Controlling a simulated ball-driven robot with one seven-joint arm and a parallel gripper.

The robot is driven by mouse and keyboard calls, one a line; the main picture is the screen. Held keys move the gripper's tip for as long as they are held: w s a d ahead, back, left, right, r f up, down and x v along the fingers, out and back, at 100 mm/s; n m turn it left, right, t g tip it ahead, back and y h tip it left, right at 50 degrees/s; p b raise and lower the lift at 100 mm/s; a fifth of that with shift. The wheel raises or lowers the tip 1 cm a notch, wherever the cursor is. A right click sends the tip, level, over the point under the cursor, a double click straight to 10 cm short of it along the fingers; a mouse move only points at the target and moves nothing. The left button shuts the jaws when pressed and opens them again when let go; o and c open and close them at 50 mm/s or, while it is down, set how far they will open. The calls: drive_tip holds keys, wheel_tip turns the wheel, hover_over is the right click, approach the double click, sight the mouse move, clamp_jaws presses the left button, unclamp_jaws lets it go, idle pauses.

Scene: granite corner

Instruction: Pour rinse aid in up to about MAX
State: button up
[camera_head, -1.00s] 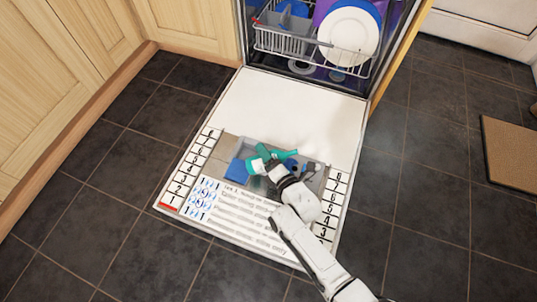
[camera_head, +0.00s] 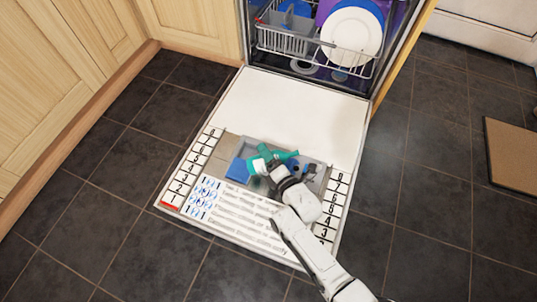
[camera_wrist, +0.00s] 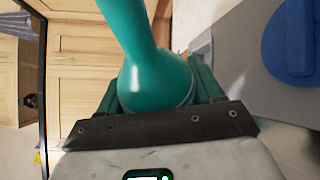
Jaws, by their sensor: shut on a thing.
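A teal bottle (camera_head: 284,155) is in my gripper (camera_head: 265,163), above the dispenser area of the open dishwasher door (camera_head: 290,100). It looks tipped far over, with its narrow end to the right. In the wrist view, the bottle (camera_wrist: 155,75) sits between the teal-coloured fingers of my gripper (camera_wrist: 160,90), which is shut on it. A grey dispenser panel (camera_head: 312,173) with a blue flap (camera_head: 237,170) lies below. A round blue part (camera_wrist: 290,40) shows on the grey panel in the wrist view. The filling opening and any liquid level cannot be made out.
Numbered strips (camera_head: 190,172) and a printed text panel (camera_head: 240,212) lie on the door. The lower rack (camera_head: 290,45) holds a white plate (camera_head: 352,33). Wooden cupboards (camera_head: 70,70) stand at left. Dark tiled floor (camera_head: 440,200) is clear at right, with a brown mat (camera_head: 512,155).

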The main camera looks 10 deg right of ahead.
drive_tip(key=shift+a+f, duration=0.1)
drive_tip(key=shift+m, duration=0.3)
drive_tip(key=shift+a+f+m+t+y, duration=0.1)
drive_tip(key=shift+f+m+t+y, duration=0.15)
drive_tip(key=shift+m+t+y, duration=0.05)
drive_tip(key=shift+a+f+m, duration=0.1)
drive_tip(key=shift+f+m, duration=0.1)
drive_tip(key=shift+m, duration=0.2)
idle(0.6)
drive_tip(key=shift+f, duration=0.15)
drive_tip(key=shift+f+m+t, duration=0.1)
drive_tip(key=shift+m+t, duration=0.2)
drive_tip(key=shift+m, duration=0.1)
drive_tip(key=shift+f, duration=0.1)
